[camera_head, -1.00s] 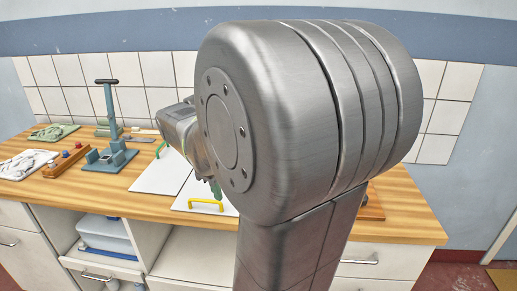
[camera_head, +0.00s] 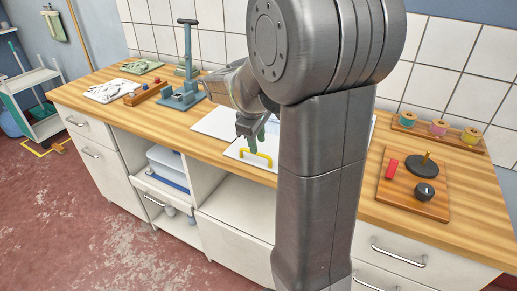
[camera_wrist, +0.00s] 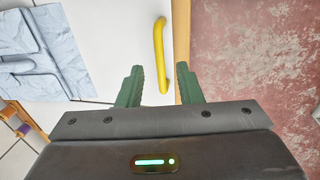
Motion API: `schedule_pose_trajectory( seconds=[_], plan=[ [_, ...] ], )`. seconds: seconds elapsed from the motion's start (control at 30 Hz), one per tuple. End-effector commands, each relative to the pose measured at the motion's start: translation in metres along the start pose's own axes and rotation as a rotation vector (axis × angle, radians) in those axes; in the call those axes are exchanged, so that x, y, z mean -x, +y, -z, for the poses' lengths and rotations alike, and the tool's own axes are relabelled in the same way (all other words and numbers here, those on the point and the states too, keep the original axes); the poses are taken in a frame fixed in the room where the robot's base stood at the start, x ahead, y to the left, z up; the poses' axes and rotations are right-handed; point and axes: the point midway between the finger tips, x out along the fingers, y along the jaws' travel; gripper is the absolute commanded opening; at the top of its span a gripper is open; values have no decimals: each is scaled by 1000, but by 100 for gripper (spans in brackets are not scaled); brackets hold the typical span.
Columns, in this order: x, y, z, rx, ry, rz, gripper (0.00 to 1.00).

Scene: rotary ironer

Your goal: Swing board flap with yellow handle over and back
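The white board flap (camera_head: 236,148) lies flat on the wooden worktop, partly hidden by my arm. Its yellow handle (camera_head: 256,158) stands near the worktop's front edge. My gripper (camera_head: 262,134) is just above and behind the handle in the head view, and my arm hides part of it. In the wrist view, my gripper's green fingers (camera_wrist: 160,70) are apart with no object gripped. The yellow handle (camera_wrist: 159,50) appears in line with the gap between them, over the white board (camera_wrist: 112,40). The depth between fingers and handle is hard to tell.
A teal upright device (camera_head: 186,92), a block with coloured knobs (camera_head: 147,94) and folded cloth (camera_head: 108,90) stand left. A wooden board with a dark disc and knob (camera_head: 414,184) and a rack of coloured spools (camera_head: 438,129) are right. Open shelves lie below.

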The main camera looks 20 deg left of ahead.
Motion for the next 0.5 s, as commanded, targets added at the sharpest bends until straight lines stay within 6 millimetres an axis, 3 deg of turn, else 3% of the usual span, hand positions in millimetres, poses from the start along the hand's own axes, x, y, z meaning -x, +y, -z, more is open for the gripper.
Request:
schedule_pose_trajectory(
  seconds=[0.2,0.5],
  plan=[
    [-29,0,-1,-1,-2,1,33],
    [-35,0,0,-1,0,-1,33]
  ],
)
